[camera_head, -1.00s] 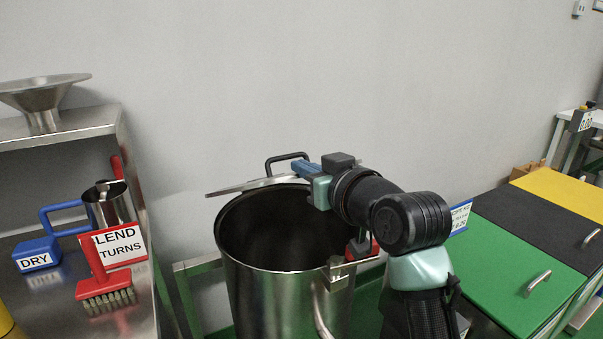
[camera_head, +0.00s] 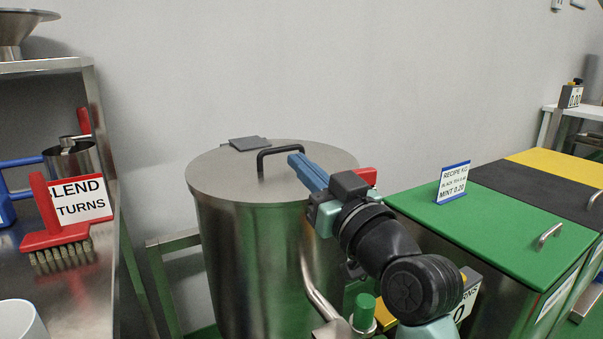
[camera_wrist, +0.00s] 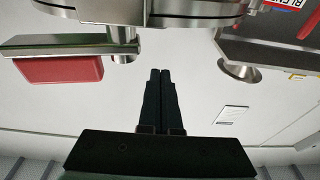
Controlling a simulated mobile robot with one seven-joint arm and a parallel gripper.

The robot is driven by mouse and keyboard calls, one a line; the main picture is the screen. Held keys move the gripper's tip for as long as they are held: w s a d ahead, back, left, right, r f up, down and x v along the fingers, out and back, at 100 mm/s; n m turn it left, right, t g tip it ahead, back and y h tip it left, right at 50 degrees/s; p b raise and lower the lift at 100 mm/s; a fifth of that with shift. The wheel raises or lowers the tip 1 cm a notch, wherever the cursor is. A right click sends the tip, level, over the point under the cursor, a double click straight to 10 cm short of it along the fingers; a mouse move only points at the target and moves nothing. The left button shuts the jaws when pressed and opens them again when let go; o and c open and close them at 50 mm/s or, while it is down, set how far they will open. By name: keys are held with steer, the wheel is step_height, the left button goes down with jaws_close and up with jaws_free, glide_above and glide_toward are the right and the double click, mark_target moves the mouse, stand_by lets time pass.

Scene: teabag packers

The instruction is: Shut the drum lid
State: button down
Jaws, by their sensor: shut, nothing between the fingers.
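The steel drum (camera_head: 250,265) stands in the middle of the head view. Its round lid (camera_head: 225,178) lies flat over the mouth and hides the inside. A black arched handle (camera_head: 280,150) stands on the lid, with a grey hinge block (camera_head: 250,143) at the back. My gripper (camera_head: 294,160) is shut and empty, its blue fingers over the lid beside the handle's right end. I cannot tell whether they touch. In the wrist view my gripper (camera_wrist: 160,75) shows dark fingers pressed together, with a steel rim above and a red-ended bar (camera_wrist: 60,70) to the left.
At left a steel shelf holds a red brush (camera_head: 55,235), a sign (camera_head: 80,203) and a steel jug (camera_head: 70,160). At right are bins with green (camera_head: 490,225), black and yellow lids and a recipe card (camera_head: 453,183). A green knob (camera_head: 364,310) is below my arm.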

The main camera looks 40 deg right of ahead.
steer(key=shift+s+f+b, duration=0.1)
steer(key=shift+f+b, duration=0.3)
steer(key=shift+f, duration=0.05)
stand_by(0.3)
